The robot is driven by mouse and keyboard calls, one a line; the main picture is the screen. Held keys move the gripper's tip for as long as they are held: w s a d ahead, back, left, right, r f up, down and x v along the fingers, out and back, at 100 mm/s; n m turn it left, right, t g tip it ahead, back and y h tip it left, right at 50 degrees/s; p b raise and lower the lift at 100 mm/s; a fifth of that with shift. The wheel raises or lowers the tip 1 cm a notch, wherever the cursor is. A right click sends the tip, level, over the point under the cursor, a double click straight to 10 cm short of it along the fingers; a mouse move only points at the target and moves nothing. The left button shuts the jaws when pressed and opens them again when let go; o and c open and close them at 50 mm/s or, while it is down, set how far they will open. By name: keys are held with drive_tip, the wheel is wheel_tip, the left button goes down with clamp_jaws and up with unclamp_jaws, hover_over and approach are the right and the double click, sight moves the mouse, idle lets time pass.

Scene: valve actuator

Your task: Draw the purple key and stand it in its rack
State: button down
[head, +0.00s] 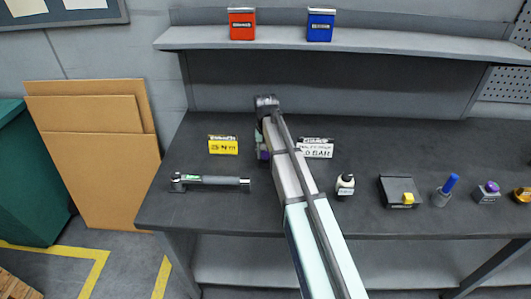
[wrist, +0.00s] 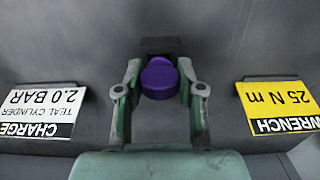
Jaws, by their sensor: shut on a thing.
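A purple round-topped piece, which looks like the purple key (wrist: 160,76), sits between the two fingers of my gripper (wrist: 161,90) in the wrist view. The fingers are shut on its sides. A dark block (wrist: 159,45) lies just beyond the purple piece; I cannot tell whether they touch. In the head view my arm hides most of the gripper, and only a bit of purple (head: 264,155) shows at its left edge. Another purple-topped grey block (head: 488,193) stands at the right of the bench. I cannot tell which thing is the key's rack.
A yellow wrench sign (head: 223,145) and a white charge sign (head: 316,148) flank my arm. A torque wrench (head: 210,181) lies at left. The bench's back right is clear.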

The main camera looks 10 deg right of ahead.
drive_tip(key=shift+f, duration=0.8)
drive_tip(key=c, duration=0.6)
unclamp_jaws()
drive_tip(key=shift+c, duration=0.2)
drive_tip(key=shift+r, duration=0.1)
wheel_tip(320, 180, up, 12)
drive_tip(key=shift+f, duration=0.1)
